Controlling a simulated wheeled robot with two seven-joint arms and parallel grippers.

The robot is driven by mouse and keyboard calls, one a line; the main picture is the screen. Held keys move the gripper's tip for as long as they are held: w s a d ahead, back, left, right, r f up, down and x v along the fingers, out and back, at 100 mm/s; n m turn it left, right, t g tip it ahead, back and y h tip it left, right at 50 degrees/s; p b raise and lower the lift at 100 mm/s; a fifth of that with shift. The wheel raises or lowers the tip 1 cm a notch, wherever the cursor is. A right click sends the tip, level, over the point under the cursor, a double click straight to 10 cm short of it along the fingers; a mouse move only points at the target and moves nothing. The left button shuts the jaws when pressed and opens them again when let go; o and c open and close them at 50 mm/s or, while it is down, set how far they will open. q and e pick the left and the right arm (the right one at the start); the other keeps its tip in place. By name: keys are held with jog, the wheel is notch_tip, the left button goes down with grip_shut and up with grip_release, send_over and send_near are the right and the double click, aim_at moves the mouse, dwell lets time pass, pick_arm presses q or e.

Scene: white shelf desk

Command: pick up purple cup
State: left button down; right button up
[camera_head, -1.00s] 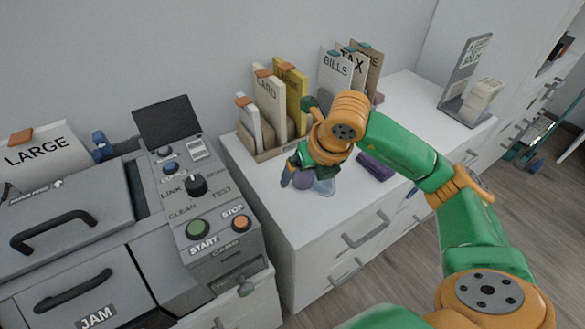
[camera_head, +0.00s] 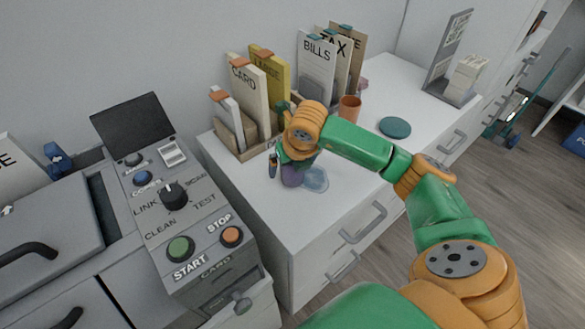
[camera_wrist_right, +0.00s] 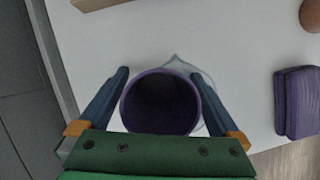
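The purple cup (camera_wrist_right: 160,103) stands on the white desktop, seen from above into its dark mouth in the right wrist view. In the head view its side (camera_head: 291,176) shows below my right gripper (camera_head: 284,170). In the wrist view the two fingers of my right gripper (camera_wrist_right: 159,74) are spread, one on each side of the cup. Narrow gaps seem to show beside the rim; I cannot tell whether either finger touches it lower down. My left gripper is not in view.
A clear bluish piece (camera_head: 315,180) is right beside the cup. A purple block (camera_wrist_right: 298,102), an orange cup (camera_head: 349,108) and a teal disc (camera_head: 395,127) are farther right. File holders (camera_head: 245,85) stand behind; a grey machine (camera_head: 175,200) is at left.

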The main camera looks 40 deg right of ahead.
jog(key=c, duration=1.4)
jog(key=shift+r, duration=0.15)
